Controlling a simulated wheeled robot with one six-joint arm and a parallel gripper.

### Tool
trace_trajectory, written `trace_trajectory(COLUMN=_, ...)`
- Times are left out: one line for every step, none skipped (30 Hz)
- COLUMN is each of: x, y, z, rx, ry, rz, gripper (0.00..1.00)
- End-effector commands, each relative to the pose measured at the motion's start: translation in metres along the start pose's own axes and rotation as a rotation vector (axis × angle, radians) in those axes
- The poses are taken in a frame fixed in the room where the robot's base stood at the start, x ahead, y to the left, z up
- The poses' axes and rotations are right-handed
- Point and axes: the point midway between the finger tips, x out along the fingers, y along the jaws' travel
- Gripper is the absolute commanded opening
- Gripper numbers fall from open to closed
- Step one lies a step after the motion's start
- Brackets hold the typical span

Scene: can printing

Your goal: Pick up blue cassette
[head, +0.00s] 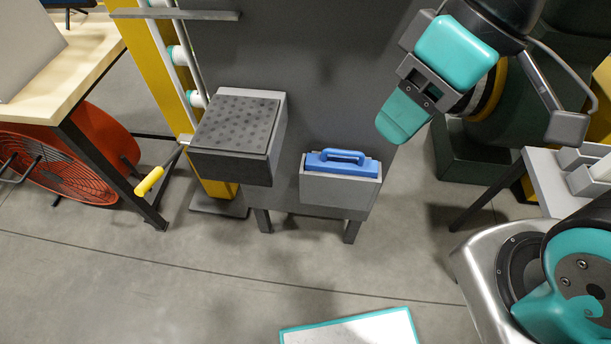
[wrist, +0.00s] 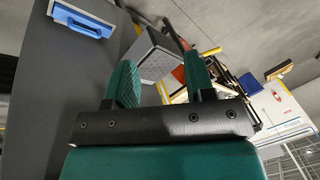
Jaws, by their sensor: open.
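The blue cassette (head: 343,162) sits in a grey holder (head: 338,191) on the front of the dark machine, with its loop handle on top. It also shows in the wrist view at the upper left (wrist: 82,20). My gripper (head: 392,132) is above and to the right of the cassette in the head view, apart from it. In the wrist view my gripper (wrist: 150,72) has its two green fingers spread, with nothing held between them.
A grey box with a dark dimpled top (head: 236,120) juts out left of the holder. A yellow-handled lever (head: 150,181) is farther left, near a wooden table (head: 75,60) and a red fan (head: 75,150). A white, teal-edged panel (head: 350,329) is at the bottom. The floor between is clear.

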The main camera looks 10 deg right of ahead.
Motion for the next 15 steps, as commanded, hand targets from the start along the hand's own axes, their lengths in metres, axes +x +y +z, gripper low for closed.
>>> trace_trajectory(x=0.010, y=0.012, z=-0.005, rx=-0.013, ry=0.007, rz=-0.005, gripper=0.49)
trace_trajectory(x=0.016, y=0.020, z=-0.010, rx=-0.034, ry=0.016, rz=-0.008, gripper=0.49)
trace_trajectory(x=0.027, y=0.034, z=-0.017, rx=-0.070, ry=0.031, rz=-0.013, gripper=0.49)
trace_trajectory(x=0.035, y=0.046, z=-0.023, rx=-0.101, ry=0.046, rz=-0.016, gripper=0.49)
trace_trajectory(x=0.045, y=0.059, z=-0.029, rx=-0.135, ry=0.063, rz=-0.017, gripper=0.49)
trace_trajectory(x=0.059, y=0.079, z=-0.035, rx=-0.184, ry=0.088, rz=-0.014, gripper=0.49)
trace_trajectory(x=0.069, y=0.095, z=-0.039, rx=-0.222, ry=0.108, rz=-0.010, gripper=0.49)
trace_trajectory(x=0.080, y=0.111, z=-0.043, rx=-0.261, ry=0.128, rz=-0.002, gripper=0.49)
trace_trajectory(x=0.093, y=0.133, z=-0.045, rx=-0.311, ry=0.153, rz=0.012, gripper=0.49)
trace_trajectory(x=0.104, y=0.149, z=-0.046, rx=-0.347, ry=0.171, rz=0.025, gripper=0.49)
trace_trajectory(x=0.113, y=0.164, z=-0.046, rx=-0.383, ry=0.187, rz=0.040, gripper=0.49)
trace_trajectory(x=0.126, y=0.184, z=-0.045, rx=-0.427, ry=0.206, rz=0.062, gripper=0.49)
trace_trajectory(x=0.135, y=0.197, z=-0.043, rx=-0.456, ry=0.218, rz=0.078, gripper=0.49)
trace_trajectory(x=0.142, y=0.210, z=-0.041, rx=-0.484, ry=0.228, rz=0.095, gripper=0.49)
trace_trajectory(x=0.152, y=0.225, z=-0.038, rx=-0.518, ry=0.238, rz=0.117, gripper=0.49)
